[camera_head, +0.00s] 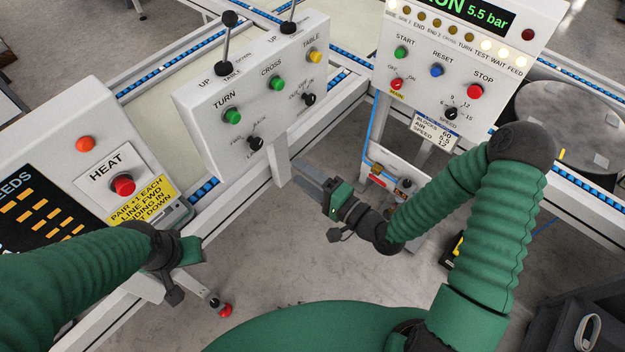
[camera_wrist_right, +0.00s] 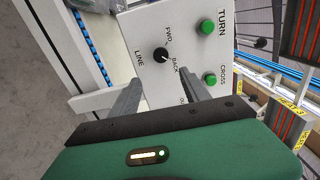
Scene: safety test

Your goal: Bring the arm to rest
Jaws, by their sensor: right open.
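My right arm (camera_head: 500,230) comes in from the right and bends down to the centre. My right gripper (camera_head: 308,178) is open and empty, in open air below the grey-white TURN/CROSS/TABLE panel (camera_head: 260,95) and beside its post. In the right wrist view its two grey fingers (camera_wrist_right: 160,92) stand apart with that panel beyond them. The black LINE knob (camera_wrist_right: 160,55) shows beyond the gap, not held. My left arm (camera_head: 70,280) reaches in from the left. My left gripper (camera_head: 192,250) is below the HEAT panel; its fingers are not clear.
The HEAT panel (camera_head: 95,165) with a red button is at the left. A START/RESET/STOP panel (camera_head: 455,70) stands at the upper right. White frame rails (camera_head: 245,185) run behind my grippers. Bare floor (camera_head: 270,265) lies between the arms. A round drum (camera_head: 570,115) is at the right.

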